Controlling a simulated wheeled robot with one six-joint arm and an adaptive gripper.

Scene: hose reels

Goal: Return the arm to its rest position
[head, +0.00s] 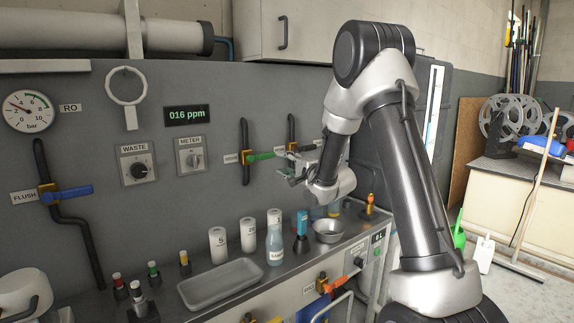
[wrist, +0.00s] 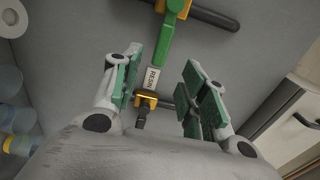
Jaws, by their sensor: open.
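My arm (head: 400,170) rises from the lower right of the head view, bends at the top and reaches down toward the grey wall panel. My gripper (head: 290,164) is close to the panel, just right of the green valve handle (head: 260,156). In the wrist view my gripper (wrist: 163,88) has its two green-padded fingers spread wide with nothing between them. There the green handle (wrist: 168,38) lies beyond the fingertips, apart from them, with a small white label below it. Part of the gripper is hidden behind the arm's wrist in the head view.
A steel bench below holds white cylinders (head: 218,245), a bottle (head: 275,243), a metal bowl (head: 328,231) and a grey tray (head: 221,284). A blue-handled valve (head: 66,192) and a wall cabinet (head: 310,30) are nearby.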

